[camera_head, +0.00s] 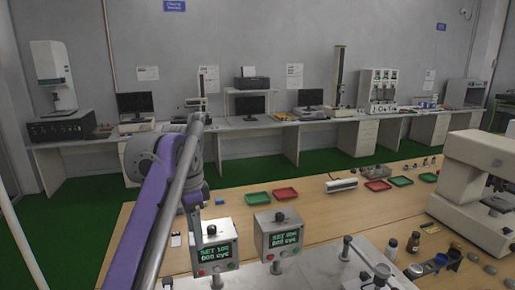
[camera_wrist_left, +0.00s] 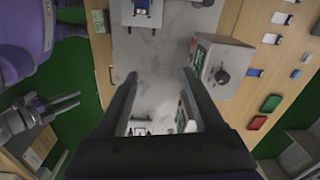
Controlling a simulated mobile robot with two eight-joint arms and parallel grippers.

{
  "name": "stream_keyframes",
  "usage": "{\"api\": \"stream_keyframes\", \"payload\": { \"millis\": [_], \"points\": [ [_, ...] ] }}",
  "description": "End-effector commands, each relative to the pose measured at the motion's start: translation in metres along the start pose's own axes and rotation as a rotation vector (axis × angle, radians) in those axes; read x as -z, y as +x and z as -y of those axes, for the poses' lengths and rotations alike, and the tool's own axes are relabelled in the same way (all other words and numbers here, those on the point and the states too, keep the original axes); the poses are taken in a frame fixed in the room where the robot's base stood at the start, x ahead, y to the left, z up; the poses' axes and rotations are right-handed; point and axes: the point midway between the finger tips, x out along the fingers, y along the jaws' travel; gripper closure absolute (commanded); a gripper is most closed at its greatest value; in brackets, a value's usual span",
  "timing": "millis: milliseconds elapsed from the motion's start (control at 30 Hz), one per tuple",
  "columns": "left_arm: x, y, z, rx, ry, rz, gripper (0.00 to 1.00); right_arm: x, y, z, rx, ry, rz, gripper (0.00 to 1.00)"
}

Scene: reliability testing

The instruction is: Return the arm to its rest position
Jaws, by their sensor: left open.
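My left arm (camera_head: 158,205), purple and grey, rises from the lower left of the head view, bends at a raised elbow and comes down over the table. Its gripper is mostly hidden there by the arm itself. In the left wrist view, my left gripper (camera_wrist_left: 158,75) shows two dark fingers spread apart with nothing held between them. It hangs above the pale marbled plate (camera_wrist_left: 150,60), beside a grey control box (camera_wrist_left: 228,68). A grey part with two prongs, seemingly my right gripper (camera_wrist_left: 62,103), shows at the left edge; its opening is unclear.
Two control boxes with green screens (camera_head: 214,247) (camera_head: 281,232) stand close to the arm. A white microscope-like machine (camera_head: 470,185) stands at the right, with small bottles (camera_head: 413,241) nearby. Red and green trays (camera_head: 286,194) (camera_head: 258,198) lie farther back. Table space left of the boxes is mostly clear.

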Motion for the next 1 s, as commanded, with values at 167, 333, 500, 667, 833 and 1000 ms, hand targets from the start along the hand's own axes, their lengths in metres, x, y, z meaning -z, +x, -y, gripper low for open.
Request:
{"api": "stream_keyframes", "payload": {
  "millis": [167, 333, 500, 667, 833, 1000],
  "points": [
    [-0.015, 0.017, -0.017, 0.062, -0.159, -0.044, 0.31, 0.0, 0.0, 0.0, 0.0, 0.0, 0.0, 0.48],
    [-0.037, 0.048, -0.045, 0.131, -0.356, -0.11, 0.31, 0.0, 0.0, 0.0, 0.0, 0.0, 0.0, 0.48],
    [-0.068, 0.103, -0.087, 0.201, -0.593, -0.209, 0.31, -0.001, 0.0, 0.0, 0.0, 0.0, 0.001, 0.48],
    [-0.098, 0.165, -0.133, 0.248, -0.808, -0.316, 0.31, -0.001, 0.0, 0.0, 0.0, 0.0, 0.001, 0.48],
    [-0.122, 0.221, -0.171, 0.274, -0.975, -0.412, 0.31, 0.0, 0.0, 0.0, 0.0, 0.0, 0.0, 0.48],
    [-0.132, 0.247, -0.187, 0.282, -1.052, -0.459, 0.31, 0.0, 0.0, 0.0, 0.0, 0.0, 0.0, 0.48]
  ]
}}
